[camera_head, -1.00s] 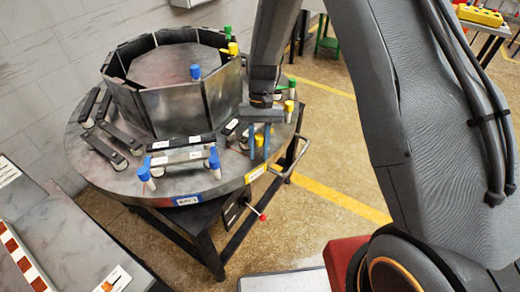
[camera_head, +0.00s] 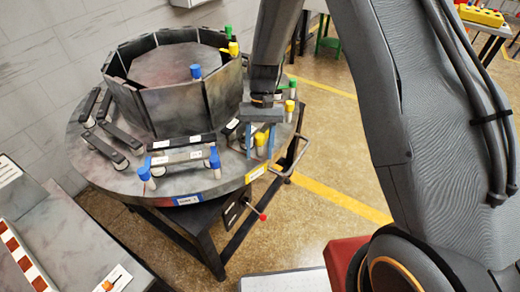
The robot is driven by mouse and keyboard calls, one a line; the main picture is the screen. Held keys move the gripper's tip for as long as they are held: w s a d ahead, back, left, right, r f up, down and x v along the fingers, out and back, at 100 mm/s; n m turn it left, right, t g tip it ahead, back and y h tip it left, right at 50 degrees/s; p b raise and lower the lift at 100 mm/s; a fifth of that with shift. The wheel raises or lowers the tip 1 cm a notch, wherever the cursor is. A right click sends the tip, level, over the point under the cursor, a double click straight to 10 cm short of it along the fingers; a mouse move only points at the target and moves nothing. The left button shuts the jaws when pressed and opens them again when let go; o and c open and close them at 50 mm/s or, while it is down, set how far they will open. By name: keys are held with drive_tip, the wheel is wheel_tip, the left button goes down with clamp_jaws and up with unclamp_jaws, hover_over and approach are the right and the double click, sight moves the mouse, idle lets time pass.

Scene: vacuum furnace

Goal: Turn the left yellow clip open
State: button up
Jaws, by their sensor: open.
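The left yellow clip (camera_head: 260,140) is a yellow cap on a pale post near the right front rim of the round grey table (camera_head: 190,184). My gripper (camera_head: 260,148) points down over it. Its two blue fingers stand apart, one to each side of the clip in this view, and part of the clip shows between them. Whether either finger touches the clip cannot be told. A second yellow clip (camera_head: 289,106) stands farther right and back on the rim, clear of my gripper.
A green clip (camera_head: 292,86) is behind. An octagonal walled chamber (camera_head: 185,105) fills the table's middle. A bent metal handle (camera_head: 290,160) juts out at the right edge.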

sight(260, 136)
drive_tip(key=b+v, duration=0.2)
drive_tip(key=v, duration=0.5)
drive_tip(key=shift+w+r, duration=0.2)
drive_tip(key=shift+r, duration=0.15)
